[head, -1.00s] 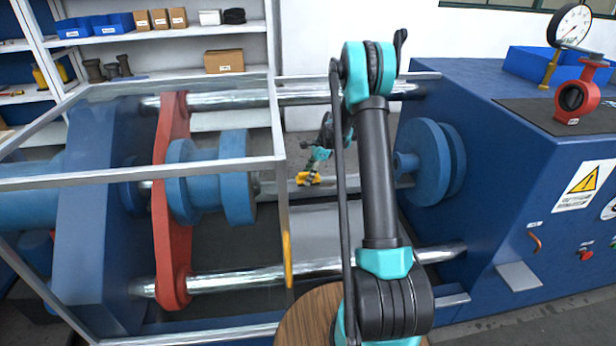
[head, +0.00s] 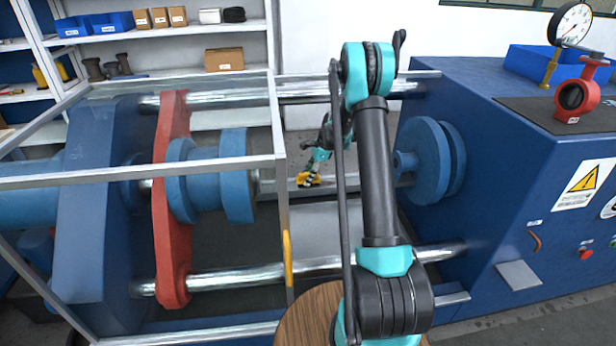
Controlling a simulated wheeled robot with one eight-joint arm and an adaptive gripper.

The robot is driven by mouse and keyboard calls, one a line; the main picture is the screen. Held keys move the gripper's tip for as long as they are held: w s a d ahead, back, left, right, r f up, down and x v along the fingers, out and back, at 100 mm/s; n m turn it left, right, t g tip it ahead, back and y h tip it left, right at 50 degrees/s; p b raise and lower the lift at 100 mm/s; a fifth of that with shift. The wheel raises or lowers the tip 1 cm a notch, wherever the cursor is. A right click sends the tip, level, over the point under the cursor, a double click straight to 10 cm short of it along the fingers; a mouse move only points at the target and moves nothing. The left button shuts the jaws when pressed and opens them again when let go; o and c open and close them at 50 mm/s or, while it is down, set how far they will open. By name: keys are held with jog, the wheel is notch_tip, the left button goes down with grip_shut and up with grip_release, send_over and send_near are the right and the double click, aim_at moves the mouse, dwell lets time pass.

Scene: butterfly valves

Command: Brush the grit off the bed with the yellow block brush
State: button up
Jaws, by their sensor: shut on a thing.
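The yellow block brush (head: 308,181) is small in the head view, near the middle of the machine, at the lower end of my arm. My gripper (head: 312,172) is shut on it from above. The bed (head: 325,222) is the grey surface below, between the blue platens. The brush is at the far side of the bed, by the long grey rail; I cannot tell whether it touches the surface. Grit on the bed is too small to make out. My arm's upright link hides part of the bed to the right.
A clear guard frame (head: 284,200) with a yellow handle (head: 287,258) stands left of my arm. Chrome tie bars (head: 240,280) cross front and back. The red plate (head: 172,200) is at left, the blue round flange (head: 428,162) at right. A red valve (head: 577,95) stands on the right cabinet.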

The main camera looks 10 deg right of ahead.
jog(key=shift+f, duration=0.25)
dwell(0.3)
jog(key=shift+d, duration=7.55)
jog(key=shift+a, duration=0.1)
jog(key=shift+a, duration=7.45)
jog(key=shift+d, duration=7.55)
